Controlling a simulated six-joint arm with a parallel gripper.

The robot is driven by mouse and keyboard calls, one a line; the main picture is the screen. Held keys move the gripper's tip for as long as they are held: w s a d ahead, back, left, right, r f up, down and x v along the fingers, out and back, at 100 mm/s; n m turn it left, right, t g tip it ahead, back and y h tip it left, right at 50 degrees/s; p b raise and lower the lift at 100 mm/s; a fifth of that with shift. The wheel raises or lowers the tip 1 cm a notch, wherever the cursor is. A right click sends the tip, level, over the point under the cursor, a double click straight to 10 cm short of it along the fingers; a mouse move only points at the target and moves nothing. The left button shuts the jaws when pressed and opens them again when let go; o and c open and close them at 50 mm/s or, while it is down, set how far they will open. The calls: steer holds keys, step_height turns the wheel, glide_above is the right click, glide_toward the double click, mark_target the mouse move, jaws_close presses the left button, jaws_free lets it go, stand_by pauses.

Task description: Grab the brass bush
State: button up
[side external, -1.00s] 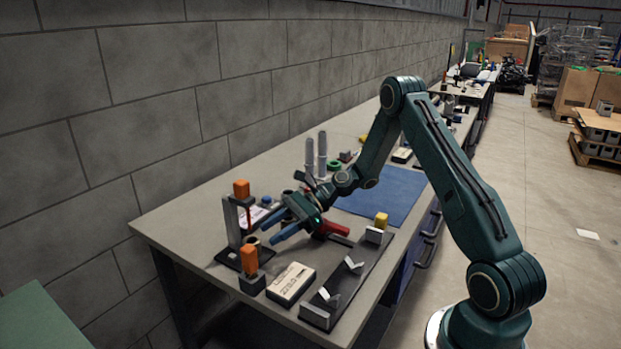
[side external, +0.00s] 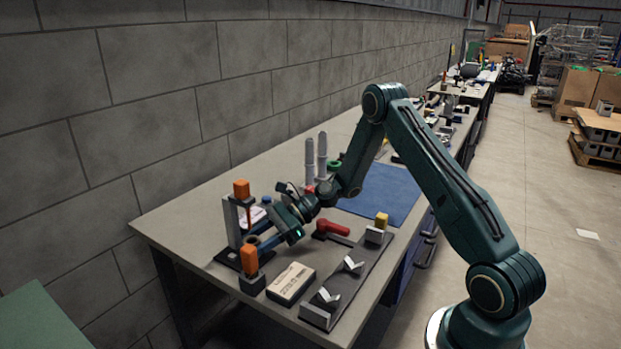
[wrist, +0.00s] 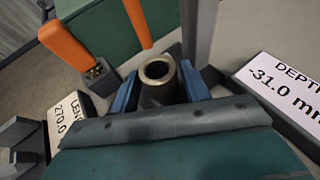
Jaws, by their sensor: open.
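The brass bush (wrist: 158,80) is a short upright hollow cylinder with a brass rim and a darker body. It shows in the middle of the wrist view, and partly at the left of the bench in the side view (side external: 252,240). My gripper (wrist: 160,88) is open. One blue finger is on each side of the bush in the wrist view, apart from its rim. In the side view my gripper (side external: 262,245) is low at the bush. The lower part of the bush and any finger contact are hidden by my gripper.
A grey post with an orange block (side external: 241,189) stands beside the bush. An orange-handled tool in a dark holder (side external: 250,262) stands close in front. A length label block (side external: 290,283) and a rail with metal V-blocks (side external: 345,283) lie to the right. The blue mat (side external: 385,195) is clear.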

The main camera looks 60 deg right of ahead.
steer(key=c, duration=0.9)
steer(key=shift+r, duration=0.1)
steer(key=shift+r, duration=0.4)
steer(key=shift+s+r, duration=0.15)
steer(key=s, duration=0.8)
step_height(320, 180, up, 14)
steer(key=shift+w, duration=0.15)
